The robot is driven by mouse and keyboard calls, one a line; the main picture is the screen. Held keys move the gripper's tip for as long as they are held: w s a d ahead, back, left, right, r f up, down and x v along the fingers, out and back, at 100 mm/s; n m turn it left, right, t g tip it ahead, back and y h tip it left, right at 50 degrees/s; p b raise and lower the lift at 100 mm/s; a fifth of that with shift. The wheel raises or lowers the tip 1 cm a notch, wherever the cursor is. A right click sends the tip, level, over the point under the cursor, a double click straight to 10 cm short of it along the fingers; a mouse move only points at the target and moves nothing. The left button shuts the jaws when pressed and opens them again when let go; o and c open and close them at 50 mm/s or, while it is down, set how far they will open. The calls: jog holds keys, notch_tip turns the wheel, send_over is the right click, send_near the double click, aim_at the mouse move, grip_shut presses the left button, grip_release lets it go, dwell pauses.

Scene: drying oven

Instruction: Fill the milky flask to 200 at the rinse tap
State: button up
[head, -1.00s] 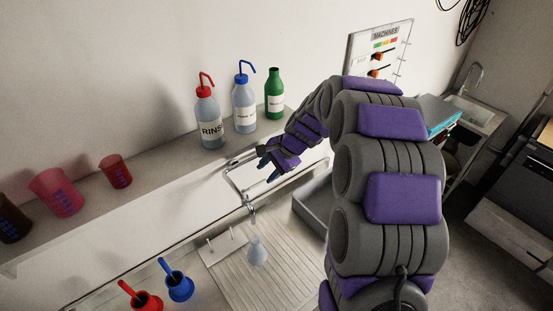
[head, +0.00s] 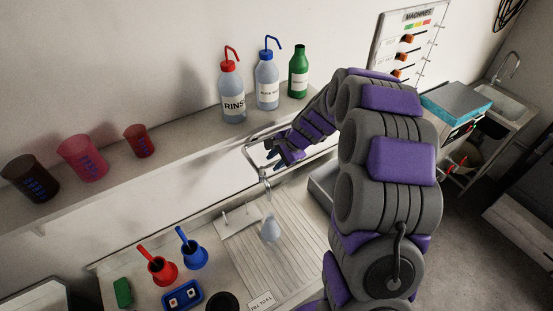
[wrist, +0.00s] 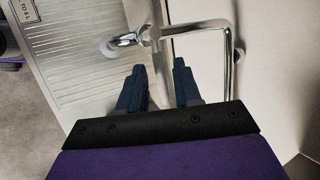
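The milky flask (head: 270,230) is small, pale and translucent. It stands on the ribbed drainboard, under the end of the chrome rinse tap (head: 265,180). In the wrist view the flask (wrist: 109,47) is partly hidden beneath the tap's outlet. Its level and marks are too small to read, and I cannot tell whether water runs. My gripper (head: 279,156) is up by the tap's pipework, above and behind the flask. In the wrist view its two dark blue fingers (wrist: 160,80) are apart with nothing between them, just short of the chrome tap (wrist: 185,27).
A shelf (head: 190,137) holds a red-capped rinse bottle (head: 232,94), a blue-capped bottle (head: 267,82), a green bottle (head: 298,72) and several beakers. The drainboard (head: 300,235) is mostly clear around the flask.

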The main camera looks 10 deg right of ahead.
grip_shut()
jog(key=shift+s+r, duration=0.1)
jog(key=shift+m+p, duration=0.4)
jog(key=shift+s+m+t+h+p, duration=0.35)
jog(key=shift+m+p, duration=0.25)
jog(key=shift+m, duration=0.1)
jog(key=shift+s+m+t+h+p, duration=0.25)
jog(key=shift+s+m+p, duration=0.05)
jog(key=shift+m+p, duration=0.35)
jog(key=shift+s+a+m+p, duration=0.1)
jog(key=shift+m+p, duration=0.2)
jog(key=shift+m, duration=0.05)
jog(key=shift+s+m+t+h+p, duration=0.3)
jog(key=shift+m+h+p, duration=0.2)
jog(key=shift+m+p, duration=0.25)
dwell(4.7)
